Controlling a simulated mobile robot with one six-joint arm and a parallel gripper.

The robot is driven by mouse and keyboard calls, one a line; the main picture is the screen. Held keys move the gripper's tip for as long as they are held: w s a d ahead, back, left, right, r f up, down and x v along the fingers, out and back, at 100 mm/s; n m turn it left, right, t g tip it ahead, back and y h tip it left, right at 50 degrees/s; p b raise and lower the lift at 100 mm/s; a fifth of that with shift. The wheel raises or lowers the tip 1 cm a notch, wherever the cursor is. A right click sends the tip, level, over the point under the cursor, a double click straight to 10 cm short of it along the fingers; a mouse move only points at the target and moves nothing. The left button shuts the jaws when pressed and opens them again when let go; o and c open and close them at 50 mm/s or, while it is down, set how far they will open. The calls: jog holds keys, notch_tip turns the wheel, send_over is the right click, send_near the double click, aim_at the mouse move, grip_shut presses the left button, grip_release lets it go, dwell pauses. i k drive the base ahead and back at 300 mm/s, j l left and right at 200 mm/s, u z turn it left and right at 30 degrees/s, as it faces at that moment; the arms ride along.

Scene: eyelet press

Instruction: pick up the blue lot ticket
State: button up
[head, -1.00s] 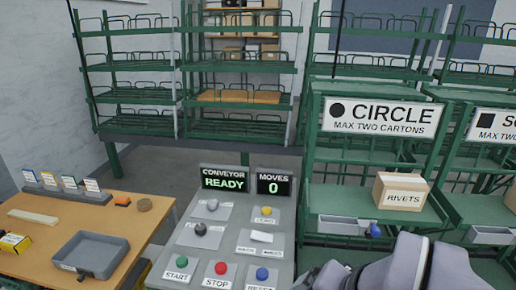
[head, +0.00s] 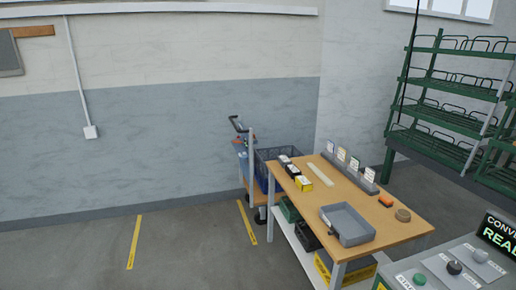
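Several small white-faced tickets stand upright in a row in a grey holder (head: 350,172) at the back right edge of the wooden table (head: 385,228). They are, from left to right, a first ticket (head: 331,147), a second ticket (head: 341,154), a third ticket (head: 354,163) and a fourth ticket (head: 369,175). They are too small here to tell which one is blue. My gripper is not in view.
A trolley (head: 244,165) stands behind. The control panel (head: 440,268) is at lower right. Floor at left is clear.

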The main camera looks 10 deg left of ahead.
aim_at(331, 145)
jog(key=i+j+u, duration=0.35)
jog(key=i, duration=0.6)
jog(key=i+u, duration=0.4)
jog(key=i, duration=0.6)
jog(key=i+j+z, duration=0.15)
jog(key=i+z, duration=0.35)
jog(key=i, duration=0.2)
jog(key=i+j+z, duration=0.5)
jog(key=i, duration=0.15)
jog(key=i+j+z, duration=1)
jog(key=j, duration=0.45)
jog(key=k+l, duration=0.05)
